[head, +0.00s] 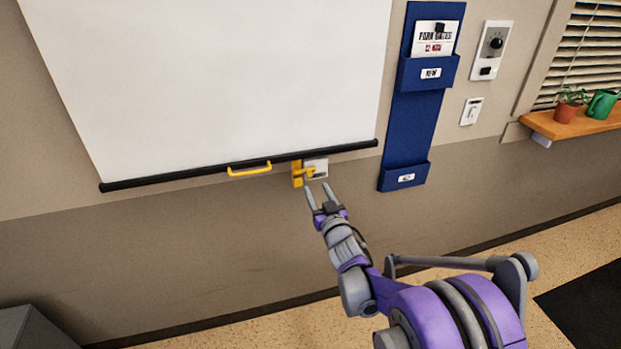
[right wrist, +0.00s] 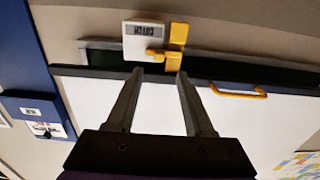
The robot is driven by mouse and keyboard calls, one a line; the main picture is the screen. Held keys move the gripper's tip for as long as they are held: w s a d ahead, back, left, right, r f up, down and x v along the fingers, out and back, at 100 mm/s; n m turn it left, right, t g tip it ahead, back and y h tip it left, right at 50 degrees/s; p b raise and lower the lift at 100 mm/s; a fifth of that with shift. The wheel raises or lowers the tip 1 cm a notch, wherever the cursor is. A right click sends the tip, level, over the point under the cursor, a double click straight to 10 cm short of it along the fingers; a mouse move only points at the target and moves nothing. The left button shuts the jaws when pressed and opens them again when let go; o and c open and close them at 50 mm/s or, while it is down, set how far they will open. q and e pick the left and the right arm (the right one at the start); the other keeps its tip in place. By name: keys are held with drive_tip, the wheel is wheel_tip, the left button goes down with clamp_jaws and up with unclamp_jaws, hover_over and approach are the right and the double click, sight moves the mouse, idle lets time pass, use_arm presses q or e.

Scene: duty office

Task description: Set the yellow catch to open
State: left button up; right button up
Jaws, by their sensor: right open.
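The yellow catch (head: 298,174) is on the wall just under the bottom bar of the white pull-down screen (head: 230,75), beside a small pale label plate (head: 316,168). In the right wrist view the catch (right wrist: 178,38) shows upside down, with a yellow lever (right wrist: 155,56) reaching across the plate's edge. My right gripper (head: 318,186) is open and empty, its fingertips just below the catch in the head view. In the right wrist view its two fingers (right wrist: 156,76) point at the catch, apart from it. My left gripper is not in view.
A yellow handle (head: 250,169) hangs on the screen's black bottom bar (head: 200,174). A blue wall pocket holder (head: 407,130) is right of the catch. A wooden shelf (head: 570,124) with a plant and green watering can is at far right. The wall below is clear.

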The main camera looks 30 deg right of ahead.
sight(310, 175)
drive_tip(key=x, duration=0.6)
drive_tip(key=shift+w+d, duration=0.2)
drive_tip(key=shift+w, duration=0.05)
clamp_jaws()
idle(1.2)
